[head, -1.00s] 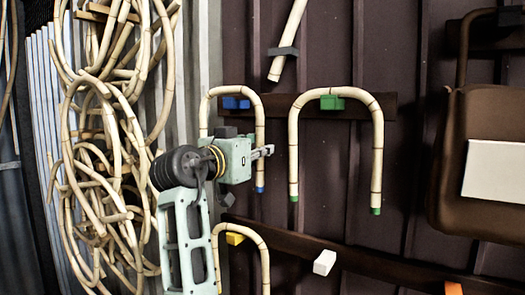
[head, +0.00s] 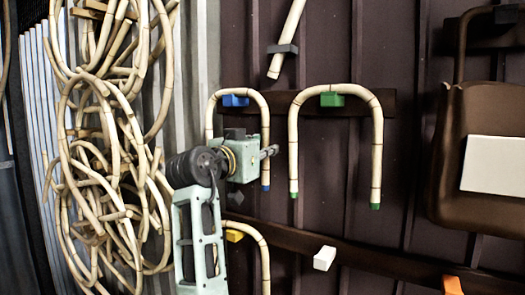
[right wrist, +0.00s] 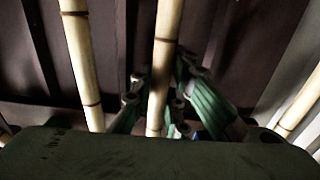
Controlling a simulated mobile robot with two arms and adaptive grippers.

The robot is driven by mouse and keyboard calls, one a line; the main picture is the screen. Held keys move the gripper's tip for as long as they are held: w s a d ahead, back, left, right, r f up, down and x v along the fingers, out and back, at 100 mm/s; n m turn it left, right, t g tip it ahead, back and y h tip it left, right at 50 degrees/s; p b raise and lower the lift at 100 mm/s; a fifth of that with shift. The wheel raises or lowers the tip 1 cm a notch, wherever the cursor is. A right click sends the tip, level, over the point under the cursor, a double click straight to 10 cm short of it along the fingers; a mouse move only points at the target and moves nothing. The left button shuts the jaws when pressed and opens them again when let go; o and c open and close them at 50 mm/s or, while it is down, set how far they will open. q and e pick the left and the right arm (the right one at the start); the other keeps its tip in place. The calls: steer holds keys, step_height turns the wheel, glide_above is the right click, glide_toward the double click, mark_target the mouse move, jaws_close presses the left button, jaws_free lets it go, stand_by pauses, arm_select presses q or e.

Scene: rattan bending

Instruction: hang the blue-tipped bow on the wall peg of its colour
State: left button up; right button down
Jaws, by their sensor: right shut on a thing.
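The blue-tipped bow (head: 264,118) is an upside-down U of pale rattan, with its arch over the blue wall peg (head: 236,100). The arch is close to the peg's top; I cannot tell whether it rests on it. My right gripper (head: 269,152) is shut on the bow's right leg, above the blue tip (head: 265,188). My arm hides the lower left leg. The right wrist view shows the held leg (right wrist: 163,50) between the fingers (right wrist: 155,100). My left gripper is not in view.
A green-tipped bow (head: 377,140) hangs over the green peg (head: 331,99) to the right. A bow (head: 264,262) is at the yellow peg (head: 234,236) below. White (head: 324,258) and orange (head: 452,285) pegs show lower right. Rattan coils (head: 95,150) hang at left.

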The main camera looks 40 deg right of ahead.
steer(key=shift+a, duration=0.1)
steer(key=c, duration=2)
jaws_free()
steer(key=shift+c, duration=0.2)
steer(key=o, duration=0.4)
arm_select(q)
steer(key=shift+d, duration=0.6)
arm_select(e)
steer(key=shift+a, duration=0.1)
steer(key=v, duration=0.7)
steer(key=shift+s+a, duration=0.1)
